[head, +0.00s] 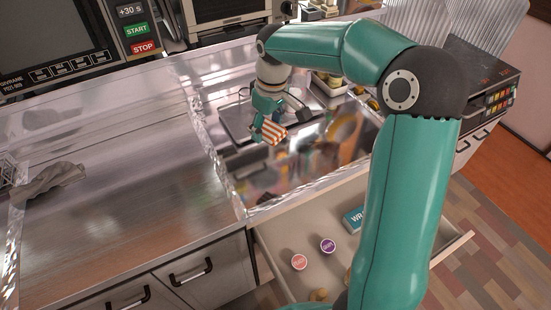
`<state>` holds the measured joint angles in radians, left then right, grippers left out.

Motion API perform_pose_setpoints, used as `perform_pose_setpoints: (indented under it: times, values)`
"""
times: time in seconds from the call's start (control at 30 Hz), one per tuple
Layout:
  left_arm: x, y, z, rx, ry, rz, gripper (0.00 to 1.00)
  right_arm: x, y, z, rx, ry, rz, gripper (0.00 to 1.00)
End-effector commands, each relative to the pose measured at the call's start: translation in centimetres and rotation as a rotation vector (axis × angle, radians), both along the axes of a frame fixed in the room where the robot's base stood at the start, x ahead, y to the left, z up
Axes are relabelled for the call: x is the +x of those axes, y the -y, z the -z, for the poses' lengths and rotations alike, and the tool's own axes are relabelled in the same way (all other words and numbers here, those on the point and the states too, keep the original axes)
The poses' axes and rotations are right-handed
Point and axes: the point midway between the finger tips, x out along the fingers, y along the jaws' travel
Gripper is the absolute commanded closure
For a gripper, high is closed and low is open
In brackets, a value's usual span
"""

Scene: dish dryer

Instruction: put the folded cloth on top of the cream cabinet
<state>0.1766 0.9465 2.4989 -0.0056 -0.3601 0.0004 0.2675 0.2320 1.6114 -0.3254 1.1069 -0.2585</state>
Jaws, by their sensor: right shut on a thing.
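My right gripper (285,112) is over the shiny foil-lined counter section, pointing down. It is shut on a small orange-and-white striped thing that looks like the folded cloth (272,131). The cloth is tilted, and I cannot tell for sure whether it touches the surface below. The fingers partly hide it. I cannot identify a separate cream cabinet; pale cabinet fronts (212,281) with black handles show under the counter. My left gripper is not in view.
An open drawer (285,231) holds jars with a pink lid (299,262) and a purple lid (328,246), and a blue box (353,219). A crumpled grey cloth (50,180) lies on the left counter (120,200), which is otherwise mostly clear. A microwave (65,40) stands behind.

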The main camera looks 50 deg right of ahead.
Motion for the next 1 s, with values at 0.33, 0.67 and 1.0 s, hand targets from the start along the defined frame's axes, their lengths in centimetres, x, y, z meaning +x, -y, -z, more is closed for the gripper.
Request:
perform_pose_setpoints:
  times: [0.33, 0.67, 1.0]
  values:
    - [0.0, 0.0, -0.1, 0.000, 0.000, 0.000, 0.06, -0.1, -0.1, 9.2, 0.001, -0.005, 0.000, 0.66]
    - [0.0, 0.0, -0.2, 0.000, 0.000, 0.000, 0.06, 0.0, -0.1, 12.4, 0.000, -0.002, 0.000, 0.66]
    - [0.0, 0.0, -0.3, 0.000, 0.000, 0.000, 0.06, 0.0, 0.0, 16.1, 0.000, -0.001, 0.001, 0.66]
